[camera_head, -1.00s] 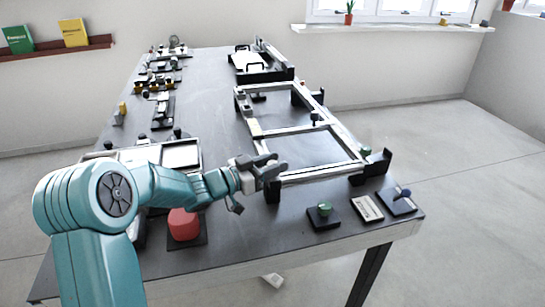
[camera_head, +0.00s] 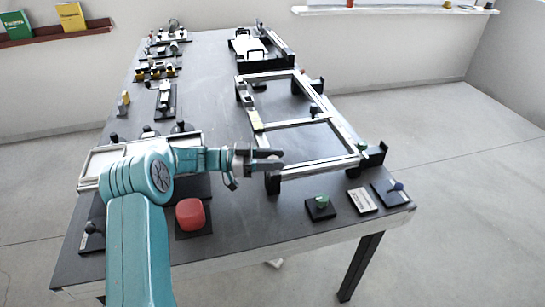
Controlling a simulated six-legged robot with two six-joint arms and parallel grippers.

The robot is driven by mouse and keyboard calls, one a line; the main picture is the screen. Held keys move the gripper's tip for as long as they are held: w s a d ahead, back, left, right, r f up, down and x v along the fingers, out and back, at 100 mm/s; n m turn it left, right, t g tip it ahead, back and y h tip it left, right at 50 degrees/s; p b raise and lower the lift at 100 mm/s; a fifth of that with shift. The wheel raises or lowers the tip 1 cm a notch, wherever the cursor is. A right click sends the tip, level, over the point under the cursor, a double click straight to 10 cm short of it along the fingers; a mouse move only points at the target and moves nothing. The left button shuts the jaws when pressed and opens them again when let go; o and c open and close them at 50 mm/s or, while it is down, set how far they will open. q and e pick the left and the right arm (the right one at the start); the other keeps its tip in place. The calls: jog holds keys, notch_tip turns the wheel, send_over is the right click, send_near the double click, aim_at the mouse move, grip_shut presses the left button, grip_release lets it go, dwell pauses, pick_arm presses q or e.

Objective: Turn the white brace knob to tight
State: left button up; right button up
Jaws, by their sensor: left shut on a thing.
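A chassis frame (camera_head: 305,121) of pale rails lies on the dark table. My left gripper (camera_head: 275,159) is at its near left corner, with the fingers pointing right. It is shut on the white brace knob, which is mostly hidden between the fingers; only a small pale bit shows at the tips. How far the knob is turned cannot be told. My right gripper is out of view.
A green knob (camera_head: 361,146) and a dark knob (camera_head: 314,109) stand on the frame. Near the front edge are a green-knobbed block (camera_head: 321,203), a label plate (camera_head: 362,201) and a blue-knobbed block (camera_head: 396,187).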

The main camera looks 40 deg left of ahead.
aim_at(274, 158)
pick_arm(q)
jog(key=shift+r, duration=0.15)
jog(key=o, duration=0.9)
jog(key=shift+w+d, duration=0.1)
jog(key=shift+d, duration=0.05)
notch_tip(274, 158, up, 20)
jog(key=shift+p, duration=0.95)
jog(key=shift+o, duration=0.2)
